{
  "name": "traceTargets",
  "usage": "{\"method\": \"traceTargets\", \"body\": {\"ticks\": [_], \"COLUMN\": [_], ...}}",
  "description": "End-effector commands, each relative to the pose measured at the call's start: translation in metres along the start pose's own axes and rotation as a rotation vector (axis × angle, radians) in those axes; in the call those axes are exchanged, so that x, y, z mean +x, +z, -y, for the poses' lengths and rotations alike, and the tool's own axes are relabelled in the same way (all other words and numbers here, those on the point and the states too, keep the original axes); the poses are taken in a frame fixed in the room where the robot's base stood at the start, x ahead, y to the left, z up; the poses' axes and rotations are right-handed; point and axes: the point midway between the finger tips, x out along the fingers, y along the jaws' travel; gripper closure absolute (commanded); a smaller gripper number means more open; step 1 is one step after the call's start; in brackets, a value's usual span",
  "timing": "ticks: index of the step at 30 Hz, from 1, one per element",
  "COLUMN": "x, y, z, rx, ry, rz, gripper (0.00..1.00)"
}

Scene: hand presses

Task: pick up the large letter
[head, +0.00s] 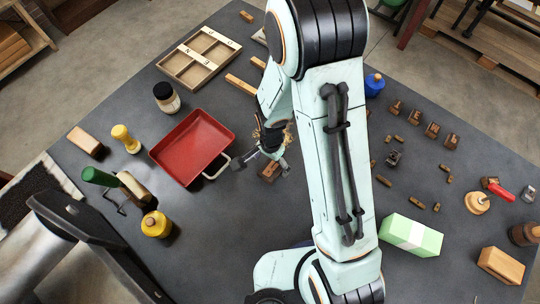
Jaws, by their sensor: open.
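My gripper (262,165) is open, low over the middle of the table, with its fingers spread left and right. A brown wooden block (270,173) lies just below and between the fingers, partly hidden by them. It may be a letter block, but its face is too small to read. Several larger brown letter blocks (432,130) stand in a slanting row at the right, clear of my gripper. I cannot tell from this view which block is the large letter.
A red tray (192,146) with a pale handle sits close left of my gripper. A divided wooden case (199,58) lies at the back. Small type pieces (417,205), a green-and-white box (410,234) and a red-handled tool (500,191) lie at right. My arm hides the table's centre right.

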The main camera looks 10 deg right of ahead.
Motion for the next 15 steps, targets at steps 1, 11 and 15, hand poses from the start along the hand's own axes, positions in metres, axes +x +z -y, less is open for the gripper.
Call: {"method": "traceTargets", "body": {"ticks": [1,11,15], "x": [0.009,0.033,0.033], "y": [0.001,0.000,0.000], "z": [-0.001,0.000,0.000], "rx": [0.000,0.000,0.000], "ry": [0.004,-0.001,-0.002], "rz": [0.003,-0.001,-0.001], "gripper": [0.21,0.21,0.21]}}
